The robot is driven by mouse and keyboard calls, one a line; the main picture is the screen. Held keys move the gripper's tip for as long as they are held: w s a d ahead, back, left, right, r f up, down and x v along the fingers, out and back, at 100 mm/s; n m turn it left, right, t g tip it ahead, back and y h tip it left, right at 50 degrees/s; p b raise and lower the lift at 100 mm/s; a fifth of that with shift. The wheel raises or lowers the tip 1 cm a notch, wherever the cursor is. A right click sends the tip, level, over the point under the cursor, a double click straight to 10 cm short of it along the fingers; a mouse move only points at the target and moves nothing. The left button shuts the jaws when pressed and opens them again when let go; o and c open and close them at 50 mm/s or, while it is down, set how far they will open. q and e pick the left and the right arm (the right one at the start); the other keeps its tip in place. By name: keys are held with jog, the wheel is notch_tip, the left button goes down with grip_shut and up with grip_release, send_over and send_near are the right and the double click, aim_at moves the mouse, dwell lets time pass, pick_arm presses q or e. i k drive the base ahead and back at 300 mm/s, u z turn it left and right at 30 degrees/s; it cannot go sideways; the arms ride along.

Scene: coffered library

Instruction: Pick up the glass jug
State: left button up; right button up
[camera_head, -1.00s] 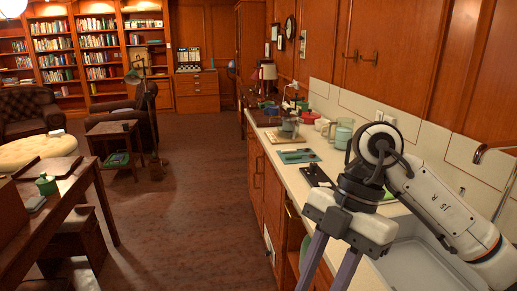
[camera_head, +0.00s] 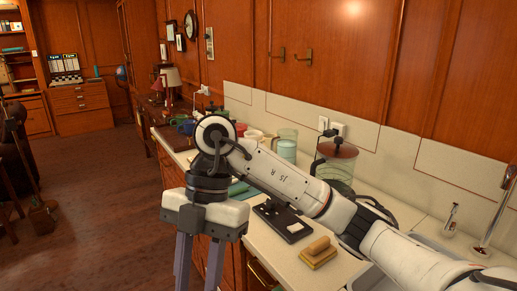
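A clear glass vessel with a pale teal lower part (camera_head: 286,148) stands at the back of the counter, by the splashback. It looks like the glass jug, but I cannot make out a handle. A second, larger glass vessel with a brown lid (camera_head: 337,151) stands to its right, partly hidden by my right arm. My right gripper (camera_head: 199,272) hangs in front of the counter, to the left of both vessels and apart from them. Its two fingers are spread with nothing seen between them; the tips run to the lower picture edge. My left gripper is not in view.
The counter (camera_head: 284,262) holds a black tray-like item (camera_head: 284,222) and a wooden-handled brush or block (camera_head: 319,252). A sink and tap (camera_head: 493,212) are at the right. Bowls and a lamp (camera_head: 170,78) stand farther back.

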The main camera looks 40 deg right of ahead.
aim_at(287, 139)
jog(key=i, duration=3.35)
jog(key=z, duration=2.75)
